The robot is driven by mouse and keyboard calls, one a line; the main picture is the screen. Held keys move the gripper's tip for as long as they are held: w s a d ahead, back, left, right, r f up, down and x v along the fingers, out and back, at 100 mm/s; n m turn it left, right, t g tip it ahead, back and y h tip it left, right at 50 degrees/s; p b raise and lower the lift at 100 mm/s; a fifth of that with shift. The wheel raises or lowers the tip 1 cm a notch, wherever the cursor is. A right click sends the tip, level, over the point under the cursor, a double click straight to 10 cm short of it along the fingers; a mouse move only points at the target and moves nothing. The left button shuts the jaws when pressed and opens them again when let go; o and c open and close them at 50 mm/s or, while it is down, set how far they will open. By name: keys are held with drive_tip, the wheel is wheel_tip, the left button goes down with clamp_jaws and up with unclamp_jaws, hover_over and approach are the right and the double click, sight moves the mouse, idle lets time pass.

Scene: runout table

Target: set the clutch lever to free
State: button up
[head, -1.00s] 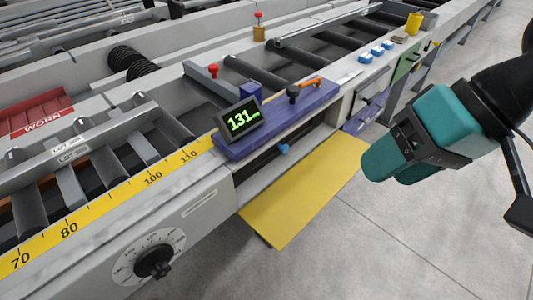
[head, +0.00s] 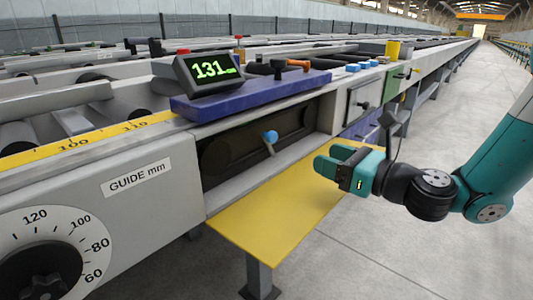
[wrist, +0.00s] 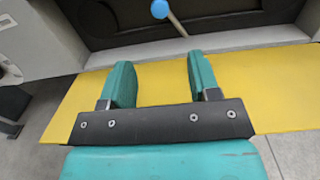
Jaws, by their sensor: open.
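A lever with a blue ball knob (head: 270,137) sticks out of the dark recess in the side of the runout table, above the yellow plate (head: 262,212). No label on this lever is readable, so I cannot confirm that it is the clutch lever. In the wrist view the blue knob (wrist: 160,9) is at the top edge, with its stalk slanting down to the right. My gripper (head: 328,158) is open and empty, to the right of the lever in the head view. In the wrist view my two fingers (wrist: 159,68) are apart over the yellow plate, with the knob beyond them.
A guide dial (head: 40,265) is at the lower left. A grey door (head: 363,102) stands right of the recess. The floor (head: 400,265) at right is clear.

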drive_tip(key=shift+w+a+r+p, duration=0.2)
drive_tip(key=shift+w+p, duration=0.05)
drive_tip(key=shift+p, duration=0.2)
drive_tip(key=p, duration=0.7)
approach(275, 138)
drive_tip(key=shift+w+a+r, duration=0.25)
drive_tip(key=shift+a+r, duration=0.2)
drive_tip(key=shift+a, duration=0.1)
drive_tip(key=p+x, duration=0.2)
drive_tip(key=p, duration=0.3)
drive_tip(key=shift+w+a, duration=0.15)
drive_tip(key=shift+a, duration=0.05)
drive_tip(key=x, duration=0.3)
drive_tip(key=p+x, duration=0.1)
drive_tip(key=x, duration=0.2)
drive_tip(key=p+x, duration=0.1)
drive_tip(key=x, duration=0.1)
drive_tip(key=shift+w+a+f, duration=0.3)
drive_tip(key=shift+f, duration=0.1)
